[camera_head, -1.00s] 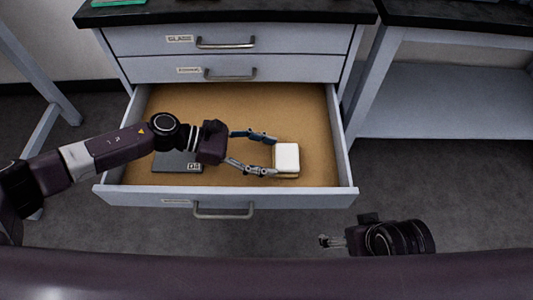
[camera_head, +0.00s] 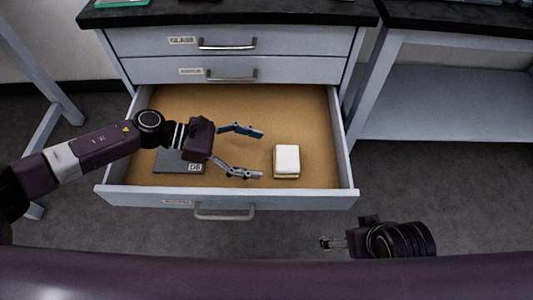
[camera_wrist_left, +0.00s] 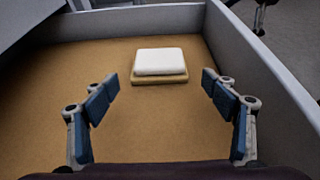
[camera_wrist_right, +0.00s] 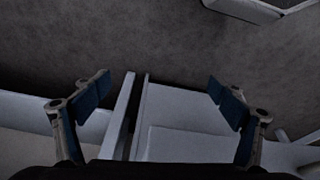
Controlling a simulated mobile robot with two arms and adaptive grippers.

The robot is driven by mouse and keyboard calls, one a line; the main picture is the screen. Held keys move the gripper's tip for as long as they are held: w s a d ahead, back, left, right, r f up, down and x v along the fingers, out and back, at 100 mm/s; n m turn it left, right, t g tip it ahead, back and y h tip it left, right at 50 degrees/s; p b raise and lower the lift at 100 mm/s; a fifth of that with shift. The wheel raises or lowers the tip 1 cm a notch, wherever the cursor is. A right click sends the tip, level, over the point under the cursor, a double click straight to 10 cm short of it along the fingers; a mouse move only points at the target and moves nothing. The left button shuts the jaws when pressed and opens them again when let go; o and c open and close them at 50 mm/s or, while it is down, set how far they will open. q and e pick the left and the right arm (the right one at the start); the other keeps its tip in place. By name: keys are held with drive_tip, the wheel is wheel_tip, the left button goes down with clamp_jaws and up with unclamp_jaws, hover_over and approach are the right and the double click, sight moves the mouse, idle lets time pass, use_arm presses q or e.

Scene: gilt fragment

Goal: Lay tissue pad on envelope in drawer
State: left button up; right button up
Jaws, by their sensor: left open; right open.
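The white tissue pad (camera_head: 287,157) lies on top of the tan envelope (camera_head: 286,177) inside the open drawer (camera_head: 230,197), right of its middle. The envelope shows as a thin rim under the pad; both also show ahead in the left wrist view, pad (camera_wrist_left: 160,61) above envelope (camera_wrist_left: 160,81). My left gripper (camera_head: 255,153) is open and empty, a short way left of the pad and apart from it. My right gripper (camera_head: 324,242) is open and empty, outside the drawer, in front and to the right.
A dark grey labelled item (camera_head: 177,163) lies in the drawer at left, partly under my left arm. Two shut drawers (camera_head: 228,43) are above. The drawer floor between the grey item and envelope is bare. A second bench (camera_head: 440,85) stands at right.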

use_arm(q)
drive_tip(key=v, duration=0.8)
drive_tip(key=shift+a, duration=0.15)
drive_tip(key=shift+r, duration=0.1)
